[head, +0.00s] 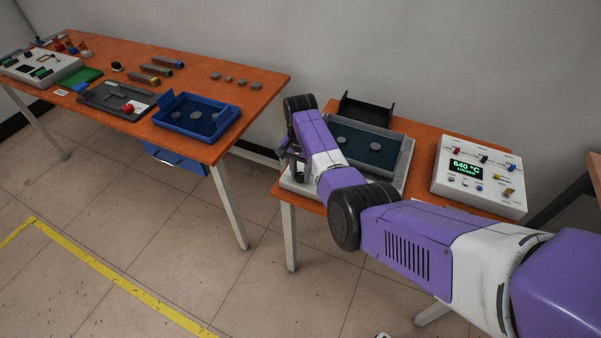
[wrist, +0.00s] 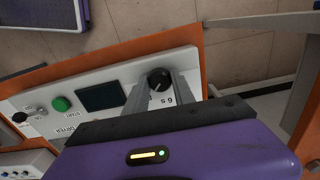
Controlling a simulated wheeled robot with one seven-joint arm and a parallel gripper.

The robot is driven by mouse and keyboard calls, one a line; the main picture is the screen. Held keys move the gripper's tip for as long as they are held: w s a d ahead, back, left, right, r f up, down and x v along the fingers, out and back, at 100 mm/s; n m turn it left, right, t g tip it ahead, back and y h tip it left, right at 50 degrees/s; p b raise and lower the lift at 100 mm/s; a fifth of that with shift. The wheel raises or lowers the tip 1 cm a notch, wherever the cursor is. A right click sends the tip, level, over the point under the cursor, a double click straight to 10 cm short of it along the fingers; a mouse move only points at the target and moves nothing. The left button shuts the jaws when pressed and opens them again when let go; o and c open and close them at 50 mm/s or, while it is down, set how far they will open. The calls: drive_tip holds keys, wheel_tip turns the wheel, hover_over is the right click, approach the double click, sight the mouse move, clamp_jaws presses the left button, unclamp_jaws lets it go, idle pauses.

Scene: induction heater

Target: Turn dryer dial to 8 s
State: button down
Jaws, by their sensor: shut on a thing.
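The dryer (wrist: 40,97) shows in the wrist view as a pale panel with a green START button (wrist: 61,104), a dark display (wrist: 101,95) and a black round dial (wrist: 159,79). My gripper (wrist: 162,86) is shut on the dial, one grey finger on each side. The pointer's setting is unclear. In the head view my gripper (head: 297,168) reaches down to the dryer's left end (head: 291,186), and my arm hides the dial.
A dryer tray (head: 386,151) holds grey discs beside my arm. A white control box (head: 481,180) reading 640 °C stands to the right, and a black holder (head: 365,108) behind. The left table bears a blue tray (head: 160,106) and several parts. Floor is clear between tables.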

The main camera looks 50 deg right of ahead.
sight(301, 175)
drive_tip(key=c, duration=1.1)
unclamp_jaws()
drive_tip(key=shift+o, duration=0.2)
drive_tip(key=shift+r, duration=3.9)
